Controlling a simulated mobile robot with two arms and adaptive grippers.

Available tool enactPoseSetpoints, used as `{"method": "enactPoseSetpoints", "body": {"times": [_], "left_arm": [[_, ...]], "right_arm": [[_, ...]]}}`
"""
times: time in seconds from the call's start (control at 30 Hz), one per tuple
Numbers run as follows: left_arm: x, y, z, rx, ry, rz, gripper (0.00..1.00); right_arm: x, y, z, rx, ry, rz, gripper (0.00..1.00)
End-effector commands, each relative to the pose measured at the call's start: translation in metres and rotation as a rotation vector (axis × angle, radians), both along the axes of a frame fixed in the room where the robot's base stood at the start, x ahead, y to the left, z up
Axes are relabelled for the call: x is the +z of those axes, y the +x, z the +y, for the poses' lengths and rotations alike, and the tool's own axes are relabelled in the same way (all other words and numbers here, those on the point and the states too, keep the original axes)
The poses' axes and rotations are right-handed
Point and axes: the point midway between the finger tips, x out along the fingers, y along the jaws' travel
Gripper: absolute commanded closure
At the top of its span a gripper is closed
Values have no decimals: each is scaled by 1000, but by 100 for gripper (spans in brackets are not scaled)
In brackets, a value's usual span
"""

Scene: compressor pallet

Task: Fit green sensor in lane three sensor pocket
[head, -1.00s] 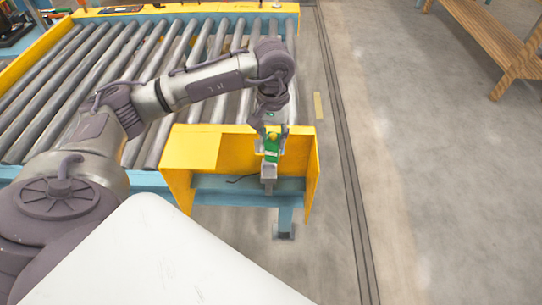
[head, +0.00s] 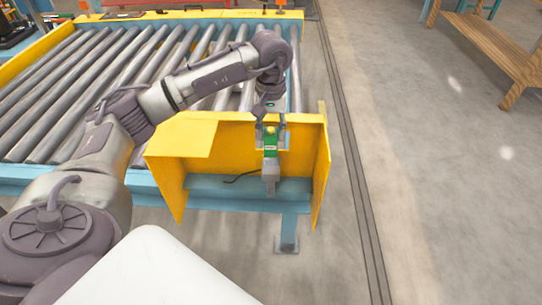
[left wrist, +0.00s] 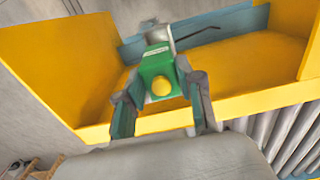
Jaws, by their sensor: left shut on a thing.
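The green sensor (head: 270,142) with a yellow round top sits at the front of the yellow guard housing (head: 225,145), above a grey bracket (head: 270,176) that likely is the pocket. My left gripper (head: 270,130) is shut on the sensor from above. In the left wrist view the green sensor (left wrist: 160,75) and its yellow cap lie between the fingers of my left gripper (left wrist: 160,105). A grey part (left wrist: 156,33) shows just beyond the sensor. Whether the sensor is fully seated in the bracket cannot be told. My right gripper is not in view.
A roller conveyor (head: 120,80) with grey rollers lies behind the housing. A black cable (head: 240,178) lies on the blue beam (head: 215,187) inside the housing. A wooden bench (head: 490,45) stands at the far right.

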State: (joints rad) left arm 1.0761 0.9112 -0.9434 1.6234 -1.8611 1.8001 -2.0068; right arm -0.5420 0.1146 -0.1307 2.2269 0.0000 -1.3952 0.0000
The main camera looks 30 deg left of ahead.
Motion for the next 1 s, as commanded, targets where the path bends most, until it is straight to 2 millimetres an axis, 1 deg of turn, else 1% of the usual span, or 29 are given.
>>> {"method": "enactPoseSetpoints", "body": {"times": [0.03, 0.1, 0.2, 0.37, 0.6, 0.8, 0.83, 0.93, 0.97, 1.0], "left_arm": [[-14, -1, 0, -1, -2, 3, 100], [-26, 0, 0, -1, -1, 1, 100], [-36, 0, -1, -1, -1, 0, 100], [-46, 0, -1, -1, -1, -1, 100], [-80, -1, 0, -1, 0, 4, 100], [-83, -2, 0, -1, 2, 8, 100], [-83, -2, 0, -1, 2, 10, 58], [-83, -2, 0, -1, 2, 8, 41], [-82, -2, 0, -1, 2, 7, 38], [-82, -1, 0, -1, 2, 6, 38]], "right_arm": [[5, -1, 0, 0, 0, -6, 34], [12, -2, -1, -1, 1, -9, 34], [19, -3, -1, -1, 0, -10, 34], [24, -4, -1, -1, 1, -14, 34], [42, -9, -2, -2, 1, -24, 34], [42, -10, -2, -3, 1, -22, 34], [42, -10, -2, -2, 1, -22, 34], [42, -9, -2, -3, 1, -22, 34], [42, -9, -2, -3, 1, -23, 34], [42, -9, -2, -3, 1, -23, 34]]}}
